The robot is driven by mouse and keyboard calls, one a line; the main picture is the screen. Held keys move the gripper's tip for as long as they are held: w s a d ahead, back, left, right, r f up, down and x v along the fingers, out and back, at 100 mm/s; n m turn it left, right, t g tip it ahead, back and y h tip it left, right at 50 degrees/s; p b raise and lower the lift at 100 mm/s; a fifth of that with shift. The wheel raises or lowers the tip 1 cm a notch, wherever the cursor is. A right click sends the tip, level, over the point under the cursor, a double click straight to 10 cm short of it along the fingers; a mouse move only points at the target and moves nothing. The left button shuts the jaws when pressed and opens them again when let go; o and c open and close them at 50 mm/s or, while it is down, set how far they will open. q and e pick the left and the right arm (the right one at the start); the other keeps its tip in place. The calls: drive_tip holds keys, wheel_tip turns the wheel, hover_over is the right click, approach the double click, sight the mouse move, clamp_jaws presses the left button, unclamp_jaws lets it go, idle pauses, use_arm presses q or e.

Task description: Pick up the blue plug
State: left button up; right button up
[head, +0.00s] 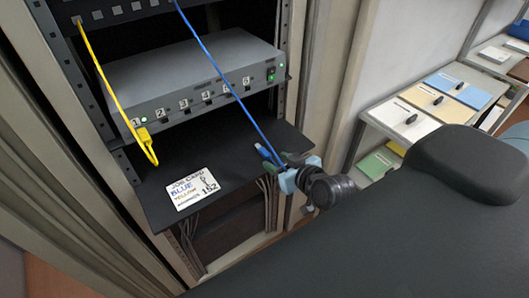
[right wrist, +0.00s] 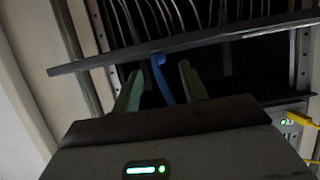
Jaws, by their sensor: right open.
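The blue plug (head: 264,152) is at the lower end of the blue cable (head: 222,79), by the right front part of the black shelf. It also shows in the right wrist view (right wrist: 159,61). My right gripper (head: 277,160) is at the plug. In the right wrist view its two green fingers (right wrist: 162,82) are open, one on each side of the blue plug and cable. I cannot tell whether either finger touches the plug. My left gripper is not in view.
A grey switch (head: 195,75) with numbered ports stands above the shelf (head: 165,165). A yellow cable (head: 98,70) has its plug (head: 143,136) at port 1. A job card (head: 193,189) lies on the shelf. Rack posts flank the shelf. A side table (head: 374,117) with folders stands right.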

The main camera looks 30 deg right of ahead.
sight(268, 154)
drive_tip(key=x, duration=0.3)
drive_tip(key=shift+w+d+r+p, duration=0.1)
drive_tip(key=shift+w+r+p, duration=0.2)
drive_tip(key=shift+w+f, duration=0.35)
drive_tip(key=shift+w, duration=0.2)
clamp_jaws()
